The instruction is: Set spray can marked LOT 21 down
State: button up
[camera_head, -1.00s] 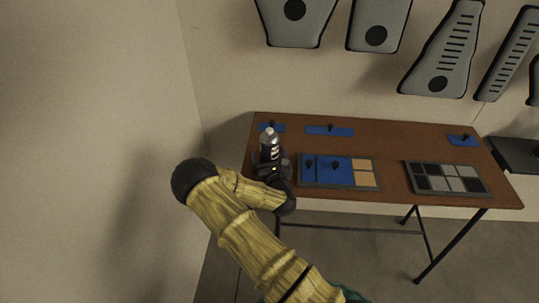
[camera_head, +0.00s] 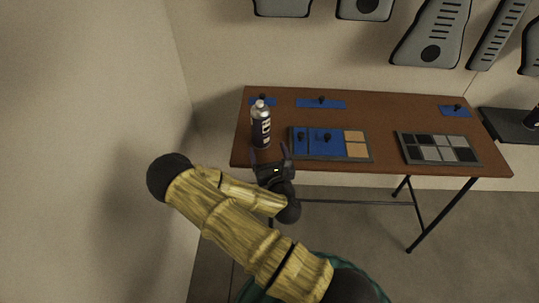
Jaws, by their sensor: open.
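The spray can (camera_head: 261,127) is dark with a silver top and white markings; its lettering is too small to read. It stands upright on the left part of the brown table (camera_head: 390,104), with its base resting near the left edge. My gripper (camera_head: 270,156) is open and empty just in front of the can, at the table's front edge. Its two fingers point toward the can and appear apart from it.
A tray with blue and tan panels (camera_head: 355,151) lies right of the can, with dark knobs on it. A grey checkered tray (camera_head: 437,148) lies further right. Blue plates with knobs (camera_head: 321,104) line the back edge. A wall stands close on the left.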

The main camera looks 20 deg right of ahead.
jog(key=shift+s, duration=0.35)
jog(key=shift+d, duration=0.1)
dwell(0.5)
